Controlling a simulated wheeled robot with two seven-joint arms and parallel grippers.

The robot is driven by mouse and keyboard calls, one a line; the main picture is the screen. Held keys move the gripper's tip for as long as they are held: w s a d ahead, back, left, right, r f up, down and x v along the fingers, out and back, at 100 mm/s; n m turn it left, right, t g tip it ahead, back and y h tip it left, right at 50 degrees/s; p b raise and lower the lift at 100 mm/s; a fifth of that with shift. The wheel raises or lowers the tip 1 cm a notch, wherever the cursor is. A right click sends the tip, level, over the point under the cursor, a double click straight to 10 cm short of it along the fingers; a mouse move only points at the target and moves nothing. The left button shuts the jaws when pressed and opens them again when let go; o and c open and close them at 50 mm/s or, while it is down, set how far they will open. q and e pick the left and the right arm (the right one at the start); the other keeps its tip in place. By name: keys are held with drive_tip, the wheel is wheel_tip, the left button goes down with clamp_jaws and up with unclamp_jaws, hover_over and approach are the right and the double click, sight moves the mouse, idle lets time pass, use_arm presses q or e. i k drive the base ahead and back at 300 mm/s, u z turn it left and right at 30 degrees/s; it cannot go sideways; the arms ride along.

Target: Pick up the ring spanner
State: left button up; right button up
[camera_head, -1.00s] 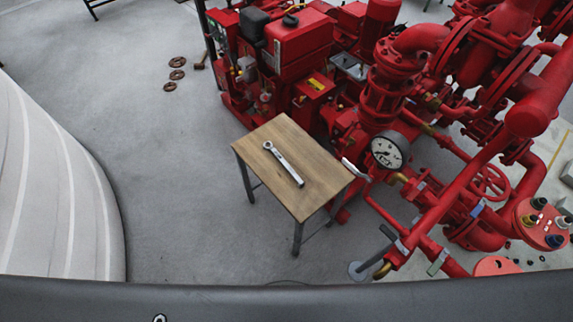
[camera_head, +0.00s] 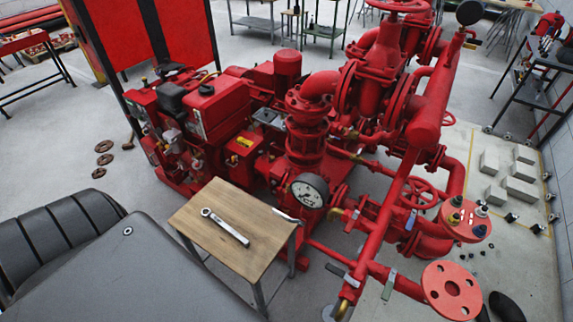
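The ring spanner (camera_head: 226,227) is a silver tool lying flat on the small wooden table (camera_head: 204,246). Its ring end points to the upper left and its other end to the lower right. Nothing touches it except the table top. Neither of my grippers shows in the head view.
The red pumpset (camera_head: 310,130) stands right behind and to the right of the table, with a pressure gauge (camera_head: 310,190) close to the table's right corner. Rusty flanges (camera_head: 104,147) lie on the floor at left. Concrete blocks (camera_head: 518,190) lie at right.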

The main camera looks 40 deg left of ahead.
sight(246, 242)
drive_tip(key=z, duration=2.25)
drive_tip(key=k, duration=2)
drive_tip(key=u, duration=1.1)
